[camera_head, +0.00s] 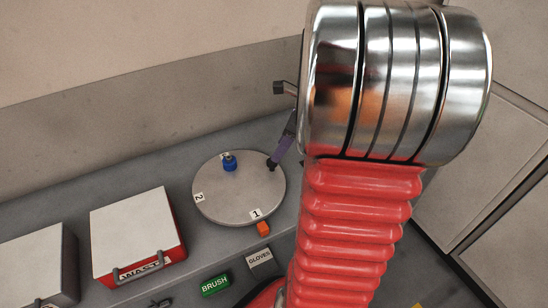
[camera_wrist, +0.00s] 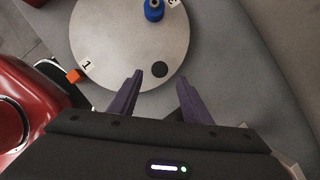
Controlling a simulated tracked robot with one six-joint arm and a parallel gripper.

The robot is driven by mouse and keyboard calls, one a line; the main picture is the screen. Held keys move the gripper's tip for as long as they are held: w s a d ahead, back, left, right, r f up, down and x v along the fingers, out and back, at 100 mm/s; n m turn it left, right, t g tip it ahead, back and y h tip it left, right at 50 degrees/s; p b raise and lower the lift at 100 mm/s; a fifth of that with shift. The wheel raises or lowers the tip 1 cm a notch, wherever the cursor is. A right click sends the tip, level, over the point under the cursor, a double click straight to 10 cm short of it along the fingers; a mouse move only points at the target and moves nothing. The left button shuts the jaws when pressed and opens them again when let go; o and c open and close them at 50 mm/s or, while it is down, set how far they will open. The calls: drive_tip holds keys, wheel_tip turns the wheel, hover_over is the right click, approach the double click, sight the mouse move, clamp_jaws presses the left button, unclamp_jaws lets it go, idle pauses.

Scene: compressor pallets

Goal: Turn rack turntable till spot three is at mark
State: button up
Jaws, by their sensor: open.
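The round grey turntable (camera_head: 235,202) lies on the bench, with number tags near its rim. Tag 1 (camera_head: 256,214) is beside the orange mark (camera_head: 263,228) at the near edge. Tag 2 (camera_head: 199,197) is at the left. A tag at the back (camera_head: 225,155), partly hidden, seems to be 3; a blue knobbed piece (camera_head: 230,164) stands by it.
A red box with a pale lid (camera_head: 135,232) and a grey box (camera_head: 35,265) stand to the left. A green BRUSH label (camera_head: 215,284) and a white GLOVES label (camera_head: 259,258) lie at the front. A wall rises behind the turntable.

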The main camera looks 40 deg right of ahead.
drive_tip(key=x, duration=0.6)
drive_tip(key=shift+a, duration=0.1)
drive_tip(key=shift+c, duration=0.5)
clamp_jaws()
